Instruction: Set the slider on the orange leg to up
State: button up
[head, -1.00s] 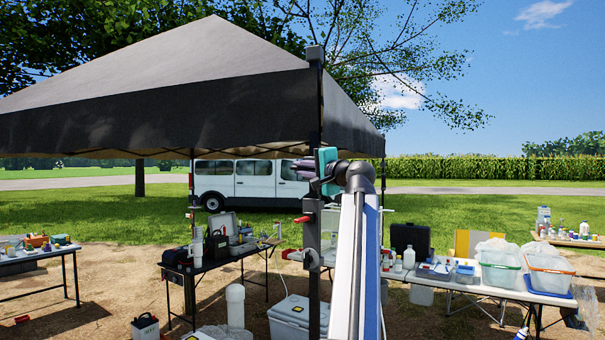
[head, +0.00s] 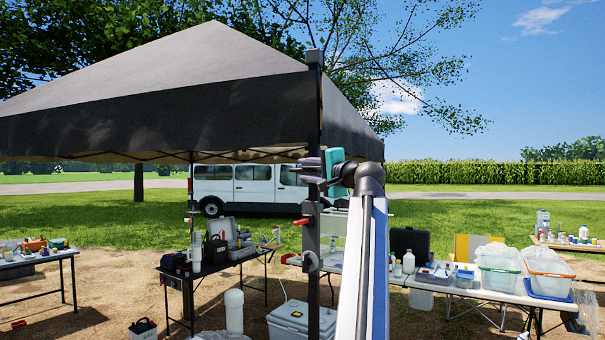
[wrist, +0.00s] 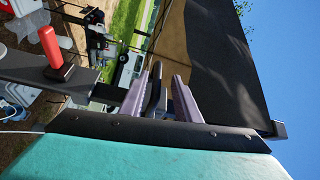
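The near canopy leg (head: 313,120) stands upright and looks dark, not orange. A dark slider block (head: 312,214) with a red lever (head: 302,221) sits on it below the canopy's edge. The red lever also shows at the left of the wrist view (wrist: 54,52). My gripper (head: 311,171), with purple fingers and a teal body, is at the leg above the slider. In the wrist view its fingers (wrist: 156,92) are apart. A dark piece stands between them with gaps on both sides; I cannot tell what it is.
A second red-handled clamp (head: 305,261) is lower on the leg. The dark canopy (head: 160,110) spreads left. A white cooler (head: 290,318) is by the leg's foot. Tables with equipment stand left and behind; a white table (head: 480,290) with bins is at right.

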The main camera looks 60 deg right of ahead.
jog(key=b+v, duration=0.3)
jog(key=v, duration=0.7)
jog(key=shift+s, duration=0.35)
jog(key=shift+a, duration=0.1)
